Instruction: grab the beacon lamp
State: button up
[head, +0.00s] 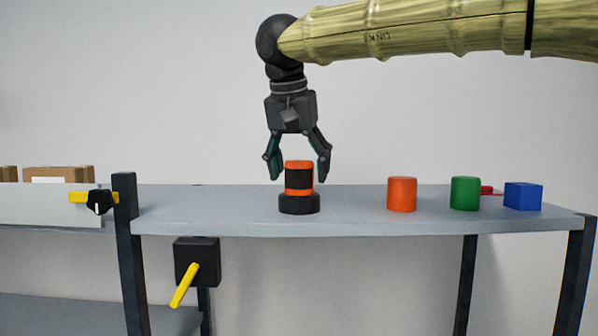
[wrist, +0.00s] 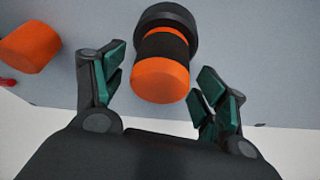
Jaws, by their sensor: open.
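The beacon lamp (head: 299,182) stands upright on the grey table, with a wide black base, a black middle band and an orange top. In the wrist view the beacon lamp (wrist: 161,78) shows at the upper middle, its orange top towards me. My gripper (head: 297,165) points down over the lamp, its fingers apart on the left and right of the lamp's upper part. In the wrist view my gripper (wrist: 160,92) is open, with green-padded fingers either side of the lamp and a gap to each. Whether a finger touches the lamp is not clear; none appears to.
An orange cylinder (head: 401,194), a green cylinder (head: 465,193) and a blue cube (head: 523,196) stand to the right on the grey table (head: 350,222). A small red thing (head: 487,189) lies behind them. A black box with a yellow lever (head: 184,285) hangs below the front edge.

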jog(key=shift+w+f, duration=0.2)
jog(key=shift+w, duration=0.05)
jog(key=shift+s+r, duration=0.15)
jog(key=shift+s, duration=0.15)
jog(key=shift+c, duration=0.5)
jog(key=shift+s+d+r, duration=0.1)
jog(key=shift+s, duration=0.1)
jog(key=c, duration=0.3)
jog(key=shift+w, duration=0.15)
jog(key=c, duration=0.8)
jog(key=shift+o, duration=0.2)
